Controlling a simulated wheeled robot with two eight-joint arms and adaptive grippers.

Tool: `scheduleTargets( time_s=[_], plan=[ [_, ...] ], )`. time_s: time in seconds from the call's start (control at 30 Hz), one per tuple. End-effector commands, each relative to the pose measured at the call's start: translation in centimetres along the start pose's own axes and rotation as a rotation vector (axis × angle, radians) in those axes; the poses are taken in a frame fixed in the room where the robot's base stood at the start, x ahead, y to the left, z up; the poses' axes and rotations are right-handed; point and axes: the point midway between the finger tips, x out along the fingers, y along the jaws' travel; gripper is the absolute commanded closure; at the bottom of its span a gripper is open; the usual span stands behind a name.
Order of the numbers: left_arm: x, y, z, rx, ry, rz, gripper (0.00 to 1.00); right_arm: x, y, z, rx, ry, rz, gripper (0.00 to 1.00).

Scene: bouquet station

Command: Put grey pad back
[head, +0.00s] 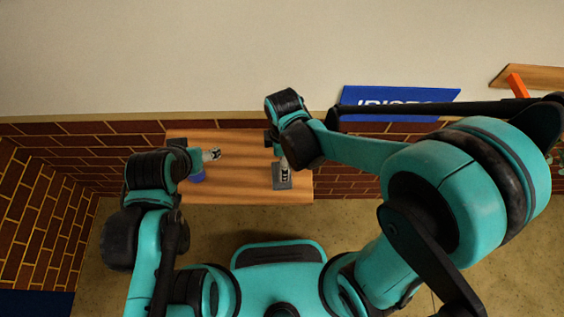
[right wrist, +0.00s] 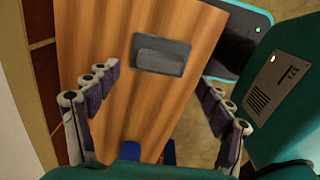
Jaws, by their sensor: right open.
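The grey pad (right wrist: 160,61) is a raised grey block on a flat darker grey plate (right wrist: 138,40) on the wooden table in the right wrist view. In the head view, the plate (head: 280,187) is near the table's right end, partly hidden by my right gripper (head: 285,172). In the right wrist view, my right gripper (right wrist: 158,83) is open and empty, its fingers wide apart, with the pad beyond them. My left gripper (head: 214,154) is above the table's left part; its jaw opening is too small to judge.
The wooden table (head: 240,185) stands against a brick wall and is bare in its middle. A blue object (head: 197,177) sits at the left, partly hidden by my left arm; a blue object also shows at the bottom of the wrist view (right wrist: 168,152). A blue sign (head: 400,96) is at the back.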

Motion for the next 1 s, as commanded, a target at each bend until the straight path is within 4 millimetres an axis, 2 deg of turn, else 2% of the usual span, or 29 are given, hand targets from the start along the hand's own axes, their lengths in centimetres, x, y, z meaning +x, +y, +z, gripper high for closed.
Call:
scheduleTargets(
  time_s=[0.07,0.23,0.37,0.47,0.7,0.83,1.0],
  plan=[
    [-0.3,0.0,-0.2,0.0,0.0,0.0,0.31,-0.8,0.0,0.0,0.0,0.0,0.0,0.2],
    [-0.3,0.0,-0.2,0.0,0.0,0.0,0.31,-1.3,0.0,0.2,0.012,0.002,0.005,0.2],
    [-0.3,0.0,-0.2,0.0,0.0,0.0,0.31,-2.7,0.1,1.5,0.139,0.022,0.05,0.2],
    [-0.3,0.0,-0.2,0.0,0.0,0.0,0.31,-4.9,0.1,3.7,0.352,0.064,0.124,0.2],
    [-0.3,0.0,-0.2,0.0,0.0,0.0,0.31,-10.1,-1.0,9.8,0.99,0.249,0.334,0.2],
    [-0.3,0.0,-0.2,0.0,0.0,0.0,0.31,-11.7,-1.9,12.3,1.262,0.362,0.416,0.2],
    [-0.3,0.0,-0.2,0.0,0.0,0.0,0.31,-12.6,-2.6,14.0,1.463,0.463,0.473,0.2]
  ],
)
